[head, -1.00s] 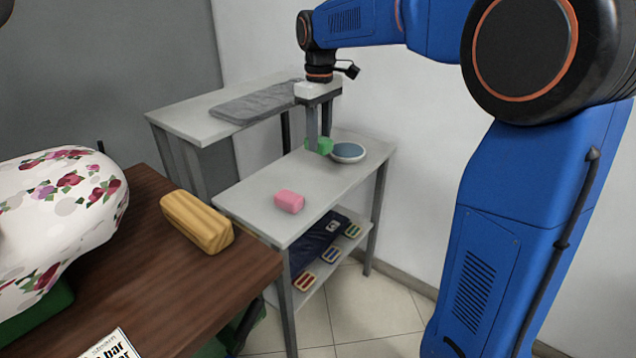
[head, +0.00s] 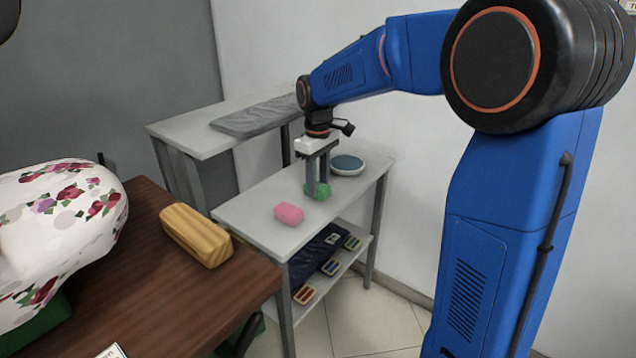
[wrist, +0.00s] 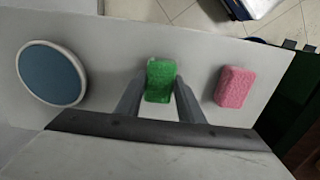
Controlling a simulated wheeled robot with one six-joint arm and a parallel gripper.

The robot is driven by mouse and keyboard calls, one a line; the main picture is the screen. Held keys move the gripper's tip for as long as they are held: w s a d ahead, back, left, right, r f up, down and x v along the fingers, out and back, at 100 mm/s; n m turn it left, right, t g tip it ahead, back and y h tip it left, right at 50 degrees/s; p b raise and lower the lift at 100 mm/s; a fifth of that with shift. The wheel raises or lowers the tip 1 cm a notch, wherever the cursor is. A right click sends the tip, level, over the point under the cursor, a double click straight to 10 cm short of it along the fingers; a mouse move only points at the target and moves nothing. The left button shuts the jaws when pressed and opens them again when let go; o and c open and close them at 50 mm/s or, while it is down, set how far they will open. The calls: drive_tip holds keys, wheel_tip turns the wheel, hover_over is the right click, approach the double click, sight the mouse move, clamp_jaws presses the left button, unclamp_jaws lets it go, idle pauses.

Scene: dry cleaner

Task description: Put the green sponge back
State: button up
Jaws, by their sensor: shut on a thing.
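The green sponge (head: 320,191) is between the fingertips of my gripper (head: 317,186), over the grey shelf top (head: 245,207). In the wrist view the green sponge (wrist: 160,80) sits between both fingers (wrist: 160,88), which are shut on it. I cannot tell whether its underside touches the shelf top. A pink sponge (head: 289,214) lies on the same top, to the left and nearer in the head view, and right of the green sponge in the wrist view (wrist: 236,87). A round blue pad with a white rim (head: 347,165) lies behind and to the right.
A higher grey shelf with a folded grey cloth (head: 254,117) stands behind. The lower shelf holds dark folded cloth (head: 318,252) and several small brushes (head: 330,268). A brown table (head: 150,265) with a wooden block (head: 196,234) is at the left. Bare top lies between the two sponges.

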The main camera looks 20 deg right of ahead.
sight(318, 185)
drive_tip(key=shift+f, duration=0.1)
drive_tip(key=o, duration=1)
drive_tip(key=shift+c, duration=0.2)
wheel_tip(318, 185, up, 12)
drive_tip(key=s+d+m+t, duration=0.1)
drive_tip(key=s+d+m, duration=0.15)
drive_tip(key=s, duration=0.65)
drive_tip(key=s+d+f+m+t, duration=0.2)
drive_tip(key=s+f, duration=0.4)
drive_tip(key=s, duration=0.6)
drive_tip(key=s+d+f+m+t, duration=0.1)
drive_tip(key=s+f, duration=0.5)
drive_tip(key=s, duration=0.6)
drive_tip(key=shift+d+f+m+t, duration=0.25)
drive_tip(key=shift+d+m+t, duration=0.15)
drive_tip(key=shift+d+m, duration=0.4)
